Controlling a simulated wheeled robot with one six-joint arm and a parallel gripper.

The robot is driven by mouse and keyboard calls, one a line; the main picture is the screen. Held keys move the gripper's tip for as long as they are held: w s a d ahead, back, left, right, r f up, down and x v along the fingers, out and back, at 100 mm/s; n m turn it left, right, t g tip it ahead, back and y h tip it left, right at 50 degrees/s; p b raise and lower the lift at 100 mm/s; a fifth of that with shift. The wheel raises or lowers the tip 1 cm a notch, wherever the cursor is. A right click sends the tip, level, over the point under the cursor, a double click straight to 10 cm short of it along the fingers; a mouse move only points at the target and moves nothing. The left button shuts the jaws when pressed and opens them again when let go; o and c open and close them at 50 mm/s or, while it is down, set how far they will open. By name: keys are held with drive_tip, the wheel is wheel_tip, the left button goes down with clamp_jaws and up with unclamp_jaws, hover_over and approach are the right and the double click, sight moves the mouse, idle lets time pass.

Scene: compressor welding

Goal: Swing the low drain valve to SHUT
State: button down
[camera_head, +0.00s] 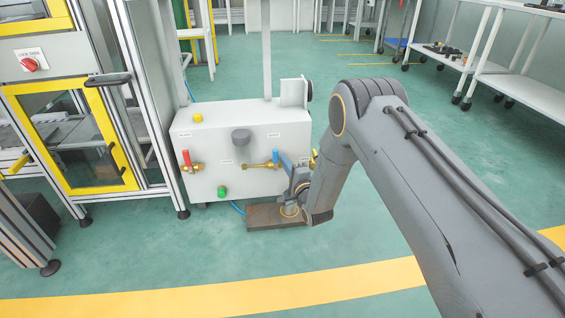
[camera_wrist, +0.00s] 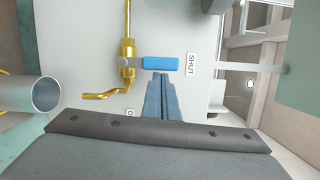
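The valve with the blue lever (camera_wrist: 160,63) sits on a brass body (camera_wrist: 128,50) on the white cabinet face. In the wrist view the lever lies across the pipe and points toward the SHUT label (camera_wrist: 191,64). In the head view the blue lever (camera_head: 275,157) stands upright on its brass valve (camera_head: 258,165). My gripper (camera_wrist: 161,75) has its two blue-grey fingers together, with nothing visible between them. The fingertips are right beside the lever's long edge; whether they touch it I cannot tell. In the head view my gripper (camera_head: 284,158) is just right of the lever.
The white cabinet (camera_head: 235,125) also carries a red-lever valve (camera_head: 187,159), a grey knob (camera_head: 241,137), a green knob (camera_head: 222,192) and a yellow button (camera_head: 197,118). A yellow-framed machine (camera_head: 72,135) stands close on the left. Open green floor lies in front.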

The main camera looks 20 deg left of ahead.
drive_tip(key=shift+a, duration=0.1)
drive_tip(key=s+d+p, duration=0.4)
drive_tip(key=s+d, duration=0.2)
drive_tip(key=d, duration=0.4)
drive_tip(key=shift+p, duration=0.35)
drive_tip(key=shift+d, duration=0.1)
